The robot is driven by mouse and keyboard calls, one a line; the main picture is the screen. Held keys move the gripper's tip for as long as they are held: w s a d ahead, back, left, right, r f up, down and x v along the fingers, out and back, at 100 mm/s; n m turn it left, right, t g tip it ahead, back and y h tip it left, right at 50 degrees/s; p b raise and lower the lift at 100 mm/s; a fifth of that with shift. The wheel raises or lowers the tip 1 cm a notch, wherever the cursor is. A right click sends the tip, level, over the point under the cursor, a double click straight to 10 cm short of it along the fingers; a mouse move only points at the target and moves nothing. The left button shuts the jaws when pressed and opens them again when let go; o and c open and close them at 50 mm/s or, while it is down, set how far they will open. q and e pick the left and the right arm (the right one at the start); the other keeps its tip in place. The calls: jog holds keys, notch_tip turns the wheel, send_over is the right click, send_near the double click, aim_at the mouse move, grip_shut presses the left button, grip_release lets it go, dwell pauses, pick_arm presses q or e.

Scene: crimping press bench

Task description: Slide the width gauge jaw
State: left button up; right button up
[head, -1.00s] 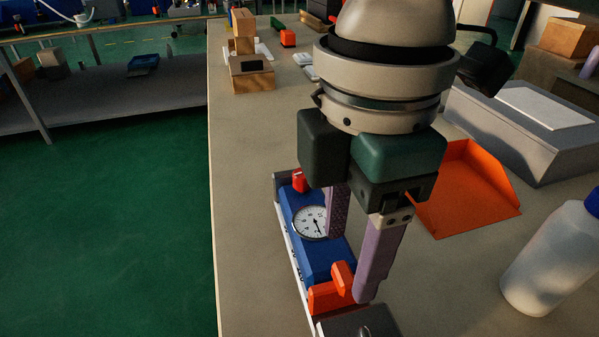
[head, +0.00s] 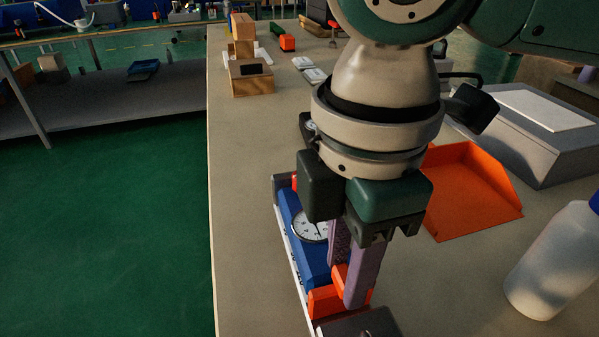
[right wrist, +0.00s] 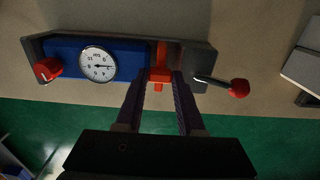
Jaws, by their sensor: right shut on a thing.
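The width gauge (head: 289,213) lies near the bench's left edge, with a blue body and a white round dial (head: 309,227). Its orange jaw (head: 324,301) stands at the near end of the blue body. My right gripper (head: 346,283) points down with its two purple fingers on either side of the jaw's upright tab. In the right wrist view the fingers close on the orange tab (right wrist: 160,75), between the dial and the dark end block (right wrist: 197,58). A red knob (right wrist: 47,68) sits at the gauge's other end. My left gripper is out of view.
A lever with a red ball (right wrist: 239,88) sticks out by the dark end block. An orange tray (head: 465,195), a grey box (head: 535,145) and a white bottle (head: 550,265) stand to the right. A wooden block stand (head: 250,80) is farther back.

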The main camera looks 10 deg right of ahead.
grip_shut()
dwell(0.8)
jog(key=shift+w+r+p, duration=0.2)
jog(key=shift+r+p, duration=0.1)
jog(key=shift+p, duration=0.9)
jog(key=shift+w+f, duration=0.15)
jog(key=shift+f, duration=0.1)
jog(key=o, duration=0.8)
grip_release()
jog(key=shift+o, duration=0.2)
